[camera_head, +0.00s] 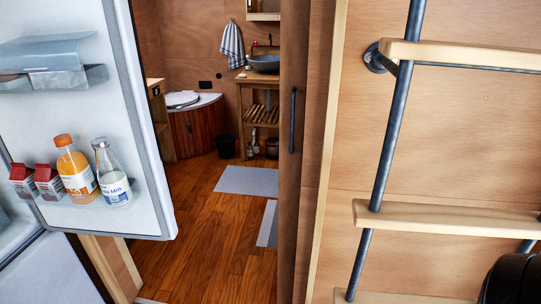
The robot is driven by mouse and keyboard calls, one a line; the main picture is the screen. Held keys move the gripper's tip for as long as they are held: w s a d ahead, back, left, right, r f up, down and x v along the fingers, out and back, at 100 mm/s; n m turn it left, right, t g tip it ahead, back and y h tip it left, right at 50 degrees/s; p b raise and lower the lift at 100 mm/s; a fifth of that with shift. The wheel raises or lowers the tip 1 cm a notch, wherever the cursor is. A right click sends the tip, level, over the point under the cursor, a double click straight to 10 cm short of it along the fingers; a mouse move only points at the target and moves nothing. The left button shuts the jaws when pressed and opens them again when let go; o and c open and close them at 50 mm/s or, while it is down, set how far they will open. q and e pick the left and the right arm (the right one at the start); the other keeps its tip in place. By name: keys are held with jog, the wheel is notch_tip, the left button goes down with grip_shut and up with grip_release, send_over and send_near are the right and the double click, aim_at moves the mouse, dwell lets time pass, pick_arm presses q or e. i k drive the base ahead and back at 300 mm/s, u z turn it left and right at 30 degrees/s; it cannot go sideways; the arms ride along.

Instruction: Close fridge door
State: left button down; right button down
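The fridge door (95,100) stands open on the left of the head view, its white inner side facing me. Its lower shelf holds an orange juice bottle (75,172), a milk bottle (112,177) and small red-topped cartons (47,182). A clear covered compartment (45,58) is higher on the door. Part of the fridge body (45,268) shows at the lower left edge; most of it is out of frame. Neither of my grippers is in view.
A wooden ladder with dark metal rails (390,130) stands against the wooden wall on the right. The wooden floor (205,235) between is clear.

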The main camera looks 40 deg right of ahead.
aim_at(113, 104)
jog(key=z, duration=0.3)
jog(key=i, duration=0.5)
jog(key=z, duration=0.5)
